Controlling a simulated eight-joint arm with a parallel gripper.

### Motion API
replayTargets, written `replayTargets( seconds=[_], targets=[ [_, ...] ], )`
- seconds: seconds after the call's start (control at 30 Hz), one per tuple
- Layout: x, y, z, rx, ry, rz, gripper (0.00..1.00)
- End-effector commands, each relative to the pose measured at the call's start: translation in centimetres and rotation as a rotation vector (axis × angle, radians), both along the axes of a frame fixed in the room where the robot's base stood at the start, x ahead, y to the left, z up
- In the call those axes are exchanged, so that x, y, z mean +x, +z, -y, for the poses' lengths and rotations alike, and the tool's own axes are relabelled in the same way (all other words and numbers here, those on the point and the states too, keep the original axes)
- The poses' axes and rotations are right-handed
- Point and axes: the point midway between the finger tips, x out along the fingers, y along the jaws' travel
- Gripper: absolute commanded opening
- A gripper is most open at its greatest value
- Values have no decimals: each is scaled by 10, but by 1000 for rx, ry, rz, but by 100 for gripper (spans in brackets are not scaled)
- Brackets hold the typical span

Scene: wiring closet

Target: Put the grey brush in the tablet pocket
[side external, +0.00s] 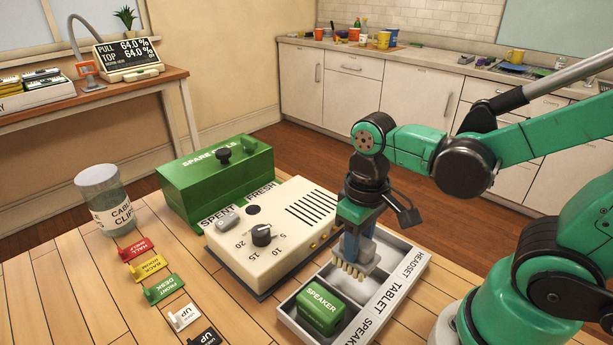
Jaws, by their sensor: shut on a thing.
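My gripper (356,243) points down over the grey tray (286,313) and is shut on the grey brush (369,259). The brush's pale bristles (348,269) hang downward. The brush is over the middle part of the tray, level with the TABLET label (379,301) on the tray's right rim. I cannot tell whether the bristles touch the pocket floor. The fingers hide part of the brush and of the pocket behind it. A green block marked SPEAKER (320,309) sits in the near pocket, just in front of the brush.
A cream box with a dial (270,232) stands close to the tray's left. Behind it is a green SPARE box (215,172). A jar of cable clips (108,203) and several coloured tags (163,287) are further left.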

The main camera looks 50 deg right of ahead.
Motion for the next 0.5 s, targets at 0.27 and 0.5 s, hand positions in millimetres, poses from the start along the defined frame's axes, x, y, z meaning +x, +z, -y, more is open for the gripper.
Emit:
replayTargets(
  seconds=[0.27,0.5],
  targets=[
    [1,-24,0,0,0,0,0],
    [-1,-37,0,0,0,0,0]
  ],
)
